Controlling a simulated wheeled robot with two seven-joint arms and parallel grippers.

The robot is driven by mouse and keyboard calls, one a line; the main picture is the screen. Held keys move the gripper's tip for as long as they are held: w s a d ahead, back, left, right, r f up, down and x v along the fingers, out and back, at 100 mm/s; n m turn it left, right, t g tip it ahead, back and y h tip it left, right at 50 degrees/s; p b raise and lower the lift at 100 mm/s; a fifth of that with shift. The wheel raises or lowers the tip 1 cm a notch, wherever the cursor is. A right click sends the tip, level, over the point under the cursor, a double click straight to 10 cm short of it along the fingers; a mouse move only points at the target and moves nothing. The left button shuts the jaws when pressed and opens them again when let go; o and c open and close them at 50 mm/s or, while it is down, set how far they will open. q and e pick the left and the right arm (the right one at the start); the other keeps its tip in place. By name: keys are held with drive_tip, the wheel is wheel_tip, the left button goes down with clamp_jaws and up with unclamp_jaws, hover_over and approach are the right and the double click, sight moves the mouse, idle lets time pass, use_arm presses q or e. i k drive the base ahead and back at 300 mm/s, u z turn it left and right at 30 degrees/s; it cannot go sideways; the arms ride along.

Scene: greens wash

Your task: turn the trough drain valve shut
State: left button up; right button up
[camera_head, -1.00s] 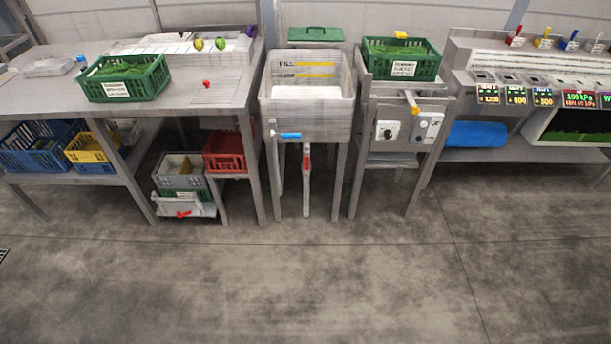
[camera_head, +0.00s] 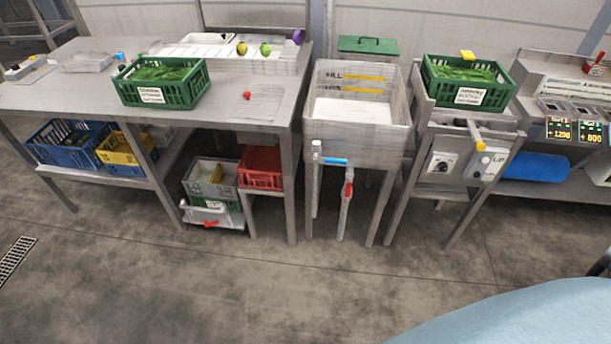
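The wash trough (camera_head: 358,135) is a pale box on legs in the middle of the head view, with FILL and a yellow line marked inside its back wall. Below it a white drain pipe (camera_head: 345,215) runs down and carries a valve with a red handle (camera_head: 348,190). The red handle looks roughly in line with the pipe. A second pipe at the trough's front left corner has a blue handle (camera_head: 335,161) pointing sideways to the right. Neither of my grippers is in view.
A work table with a green crate of greens (camera_head: 160,83) stands left of the trough. A stand with another green crate (camera_head: 466,84) and a control box (camera_head: 443,164) is close on its right. Open floor (camera_head: 230,290) lies in front, with a floor grate (camera_head: 14,258) at left.

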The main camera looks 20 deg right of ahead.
sight(349, 189)
drive_tip(key=z, duration=0.05)
drive_tip(key=i, duration=1)
drive_tip(key=z, duration=0.6)
